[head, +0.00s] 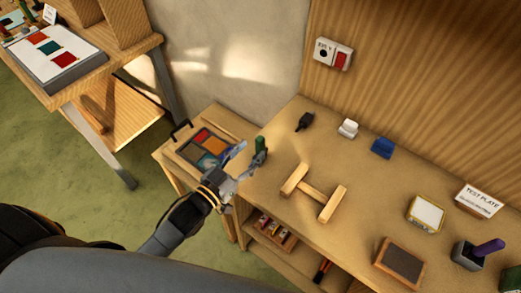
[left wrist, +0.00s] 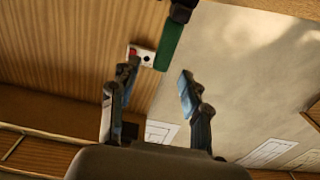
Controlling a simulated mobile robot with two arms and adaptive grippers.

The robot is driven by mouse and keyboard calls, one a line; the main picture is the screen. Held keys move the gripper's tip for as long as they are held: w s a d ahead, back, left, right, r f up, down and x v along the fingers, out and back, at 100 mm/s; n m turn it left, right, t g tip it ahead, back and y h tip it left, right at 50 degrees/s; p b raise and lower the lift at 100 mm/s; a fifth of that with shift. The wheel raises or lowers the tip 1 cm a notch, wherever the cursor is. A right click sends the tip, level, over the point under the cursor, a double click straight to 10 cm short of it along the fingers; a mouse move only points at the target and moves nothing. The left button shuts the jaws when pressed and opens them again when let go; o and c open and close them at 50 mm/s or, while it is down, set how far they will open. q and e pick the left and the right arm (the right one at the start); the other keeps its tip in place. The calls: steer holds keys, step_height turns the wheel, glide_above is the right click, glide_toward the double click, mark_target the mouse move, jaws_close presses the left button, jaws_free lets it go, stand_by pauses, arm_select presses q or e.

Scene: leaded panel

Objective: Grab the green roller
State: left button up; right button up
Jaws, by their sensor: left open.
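The green roller (head: 260,143) is at the left end of the long wooden workbench, right by my left gripper (head: 249,155). In the left wrist view the green roller (left wrist: 170,44) shows as a green bar with a dark end, beyond the fingertips and slightly right of the middle of the gap. My left gripper (left wrist: 159,70) is open, and nothing shows between its fingers. In the head view a finger partly covers the roller's lower part. I cannot tell whether a finger touches it. My right gripper is not in view.
A wooden H-shaped stand (head: 314,194) lies right of the gripper. A tray of coloured panes (head: 184,154) sits on the lower side table. A dark tool (head: 304,121), white block (head: 348,128) and blue block (head: 382,147) stand farther back. A wall switch box (head: 333,54) is above.

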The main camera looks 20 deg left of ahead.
mark_target(257, 141)
arm_select(q)
steer(key=shift+w+d, duration=0.1)
steer(key=shift+w, duration=0.15)
steer(key=shift+w+r, duration=0.15)
steer(key=shift+r, duration=0.05)
steer(key=p+x, duration=0.1)
steer(key=x, duration=0.2)
steer(key=p+x, duration=0.1)
steer(key=shift+w+r+p, duration=0.25)
steer(key=shift+r+p, duration=0.05)
steer(key=shift+r, duration=0.05)
steer(key=shift+w+d+f, duration=0.1)
steer(key=shift+w, duration=0.1)
steer(key=shift+s, duration=0.1)
steer(key=shift+c, duration=0.9)
jaws_close()
